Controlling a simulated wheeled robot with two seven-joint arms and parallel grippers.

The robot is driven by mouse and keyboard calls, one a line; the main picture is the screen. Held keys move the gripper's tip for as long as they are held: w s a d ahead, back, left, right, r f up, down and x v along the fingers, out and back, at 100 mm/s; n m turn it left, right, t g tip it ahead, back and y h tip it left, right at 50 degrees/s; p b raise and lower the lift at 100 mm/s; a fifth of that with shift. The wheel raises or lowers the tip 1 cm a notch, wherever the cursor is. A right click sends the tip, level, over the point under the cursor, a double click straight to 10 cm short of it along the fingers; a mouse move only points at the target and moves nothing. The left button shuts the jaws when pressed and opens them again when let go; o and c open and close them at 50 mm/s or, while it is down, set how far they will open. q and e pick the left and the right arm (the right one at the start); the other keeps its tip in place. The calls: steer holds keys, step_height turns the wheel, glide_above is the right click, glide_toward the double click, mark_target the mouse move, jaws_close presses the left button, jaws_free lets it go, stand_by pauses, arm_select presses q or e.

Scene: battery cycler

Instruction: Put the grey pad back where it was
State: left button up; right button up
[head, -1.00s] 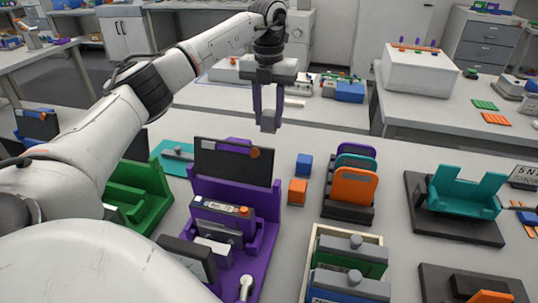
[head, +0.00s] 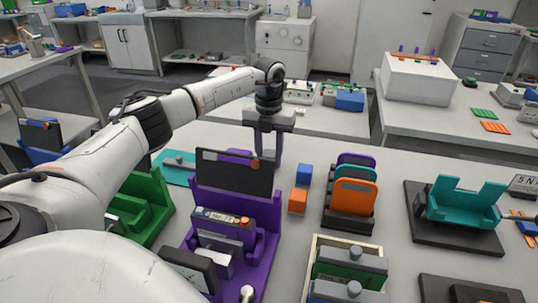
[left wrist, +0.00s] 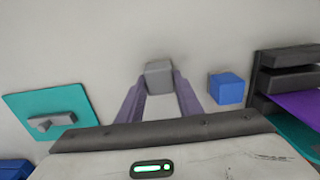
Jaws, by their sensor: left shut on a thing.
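My left gripper (head: 268,150) is shut on the grey pad (left wrist: 159,75), a small grey block held between its two purple fingers in the left wrist view. The fingers point down over bare white table. I cannot tell whether the pad touches the table. A blue cube (left wrist: 226,88) is a little to the right of the pad, apart from it. My right gripper is not in view.
A teal plate (left wrist: 50,118) with a grey bar lies left of the gripper. An orange cube (head: 297,201) stands near the blue cube. A dark rack (head: 347,222) with coloured plates is to the right. A green fixture (head: 145,205) is at left. The table behind the gripper is clear.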

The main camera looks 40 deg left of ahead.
mark_target(269, 154)
arm_select(q)
steer(key=shift+f, duration=0.2)
steer(key=o, duration=1)
steer(key=shift+r, duration=0.1)
step_height(269, 154, up, 12)
steer(key=shift+r+b, duration=0.15)
steer(key=shift+b, duration=0.35)
